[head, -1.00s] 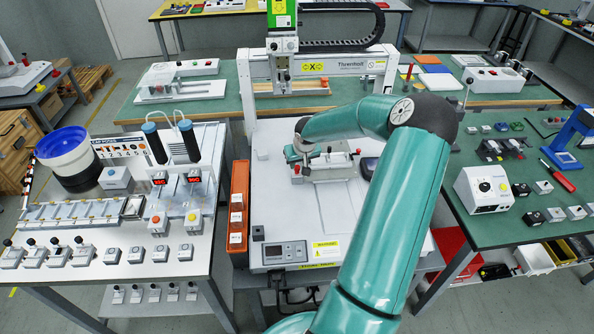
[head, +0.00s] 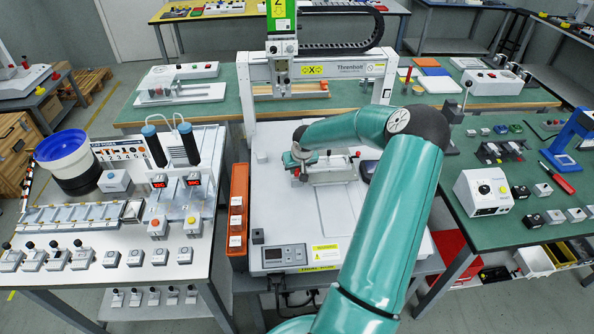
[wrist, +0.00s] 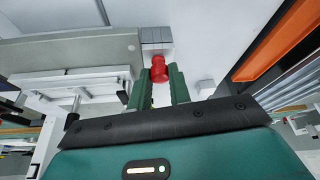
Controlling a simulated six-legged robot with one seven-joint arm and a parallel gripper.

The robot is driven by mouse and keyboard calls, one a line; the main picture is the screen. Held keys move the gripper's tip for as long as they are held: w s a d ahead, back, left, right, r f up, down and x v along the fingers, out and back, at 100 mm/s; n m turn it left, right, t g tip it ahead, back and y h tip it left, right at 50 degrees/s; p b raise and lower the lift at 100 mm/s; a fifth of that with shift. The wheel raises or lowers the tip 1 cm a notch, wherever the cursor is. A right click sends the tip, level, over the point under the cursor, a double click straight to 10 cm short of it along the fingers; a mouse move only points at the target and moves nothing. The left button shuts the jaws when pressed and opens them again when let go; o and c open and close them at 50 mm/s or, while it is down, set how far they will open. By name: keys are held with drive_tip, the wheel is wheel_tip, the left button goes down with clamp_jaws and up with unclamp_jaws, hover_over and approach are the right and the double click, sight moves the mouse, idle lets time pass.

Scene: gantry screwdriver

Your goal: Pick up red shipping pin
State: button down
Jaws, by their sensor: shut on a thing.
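The red shipping pin (wrist: 158,68) shows in the wrist view between the two green fingers of my gripper (wrist: 160,84), which is shut on it. The pin's red head is in sight; its far end meets or overlaps a grey block (wrist: 156,38), and I cannot tell if it is still in it. In the head view my gripper (head: 300,166) is over the left end of the grey fixture (head: 332,168) on the white machine bed. The pin is not clear to see there, hidden by the gripper.
The gantry (head: 345,68) with its screwdriver head (head: 281,66) stands behind the fixture. An orange bin strip (head: 239,205) runs along the bed's left edge. A dark device (head: 368,171) sits right of the fixture.

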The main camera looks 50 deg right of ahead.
drive_tip(key=shift+r, duration=0.7)
drive_tip(key=s+a+r, duration=0.3)
drive_tip(key=s+r, duration=0.3)
drive_tip(key=r, duration=0.2)
drive_tip(key=s+a+r, duration=0.4)
drive_tip(key=s+r, duration=0.1)
drive_tip(key=r, duration=0.3)
drive_tip(key=shift+s+a+r, duration=0.25)
drive_tip(key=shift+s+a, duration=0.05)
drive_tip(key=shift+s, duration=0.1)
drive_tip(key=shift+w+a, duration=0.1)
